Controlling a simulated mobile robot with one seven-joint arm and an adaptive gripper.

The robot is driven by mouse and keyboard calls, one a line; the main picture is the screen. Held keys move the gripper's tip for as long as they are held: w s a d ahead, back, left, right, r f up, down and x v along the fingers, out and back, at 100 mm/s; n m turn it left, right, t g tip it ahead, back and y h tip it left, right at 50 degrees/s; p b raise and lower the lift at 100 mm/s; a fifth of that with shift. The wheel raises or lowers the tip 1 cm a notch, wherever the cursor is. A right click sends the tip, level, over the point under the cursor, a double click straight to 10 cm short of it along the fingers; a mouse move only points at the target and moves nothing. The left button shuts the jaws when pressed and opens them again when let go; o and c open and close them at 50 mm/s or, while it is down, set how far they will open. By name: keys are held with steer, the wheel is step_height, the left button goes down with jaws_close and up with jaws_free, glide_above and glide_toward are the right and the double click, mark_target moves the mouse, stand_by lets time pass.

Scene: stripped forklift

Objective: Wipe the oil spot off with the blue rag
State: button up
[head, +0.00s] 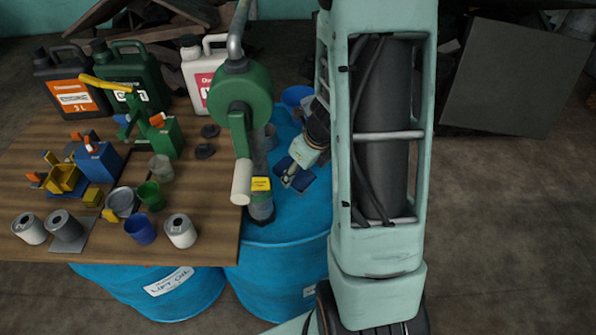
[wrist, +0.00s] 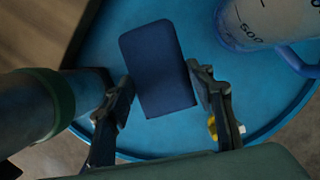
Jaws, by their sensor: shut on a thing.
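The blue rag (wrist: 157,60) is a dark blue, flat block-like pad between the two fingers of my gripper (wrist: 160,82) in the wrist view. My gripper is shut on it. In the head view my gripper (head: 291,174) holds the rag (head: 300,181) over the top of a blue drum (head: 290,215). The drum top (wrist: 108,42) lies behind the rag in the wrist view. I cannot tell whether the rag touches it. I see no oil spot in either view; the rag, my gripper and my arm hide part of the drum top.
A green hand pump (head: 240,95) stands on the drum, left of my gripper; its pipe (wrist: 35,110) is close in the wrist view. A measuring jug (wrist: 270,20) stands at the drum's far side. A wooden table (head: 100,235) with canisters and cups is at the left.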

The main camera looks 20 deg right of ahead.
mark_target(298, 174)
steer(key=shift+r+p, duration=0.35)
steer(key=shift+r, duration=0.4)
steer(key=shift+r+p, duration=1.35)
steer(key=shift+r, duration=0.2)
steer(key=shift+f, duration=0.1)
steer(key=shift+s, duration=0.1)
